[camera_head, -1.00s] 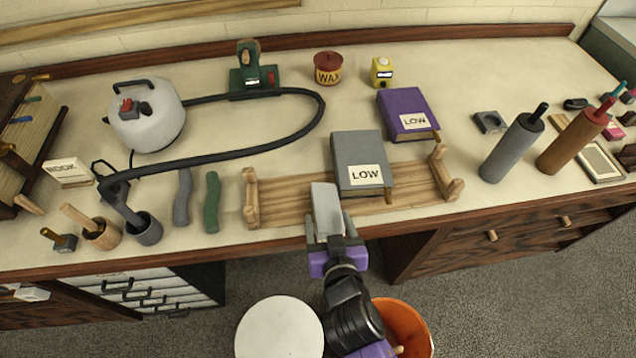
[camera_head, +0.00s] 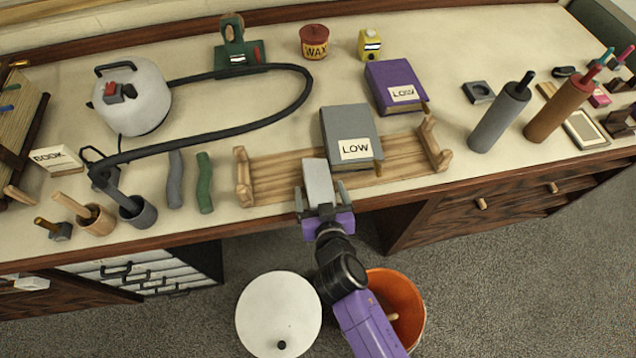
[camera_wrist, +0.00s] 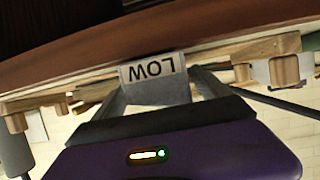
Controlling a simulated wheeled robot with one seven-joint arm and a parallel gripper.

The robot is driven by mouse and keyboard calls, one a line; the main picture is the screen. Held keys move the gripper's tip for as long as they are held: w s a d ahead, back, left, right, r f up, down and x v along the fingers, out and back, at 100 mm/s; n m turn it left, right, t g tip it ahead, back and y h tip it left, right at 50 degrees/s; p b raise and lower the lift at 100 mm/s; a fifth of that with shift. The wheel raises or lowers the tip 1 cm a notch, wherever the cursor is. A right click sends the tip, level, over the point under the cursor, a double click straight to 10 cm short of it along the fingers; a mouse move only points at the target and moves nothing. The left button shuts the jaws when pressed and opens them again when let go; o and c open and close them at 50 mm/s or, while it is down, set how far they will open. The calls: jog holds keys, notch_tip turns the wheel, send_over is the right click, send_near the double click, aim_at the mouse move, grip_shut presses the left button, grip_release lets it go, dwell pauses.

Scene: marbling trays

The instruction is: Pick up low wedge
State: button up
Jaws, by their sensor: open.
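The low wedge appears to be the pale grey block (camera_head: 317,180) at the front edge of the wooden rack. In the wrist view a grey block (camera_wrist: 152,92) with an upside-down "LOW" label sits between my fingers. My gripper (camera_head: 320,194) is open, with one finger on each side of the block. I cannot tell whether either finger touches it. The label does not show on this block in the head view.
A grey block (camera_head: 348,124) and a purple block (camera_head: 388,74), both labelled "LOW", lie behind and right of it. The wooden rack (camera_head: 275,178) extends to both sides. Green and grey sticks lie left. A round white lid (camera_head: 278,312) and orange bucket (camera_head: 408,300) stand below.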

jog(key=shift+x, duration=0.9)
jog(key=c, duration=1.6)
jog(key=shift+r, duration=0.15)
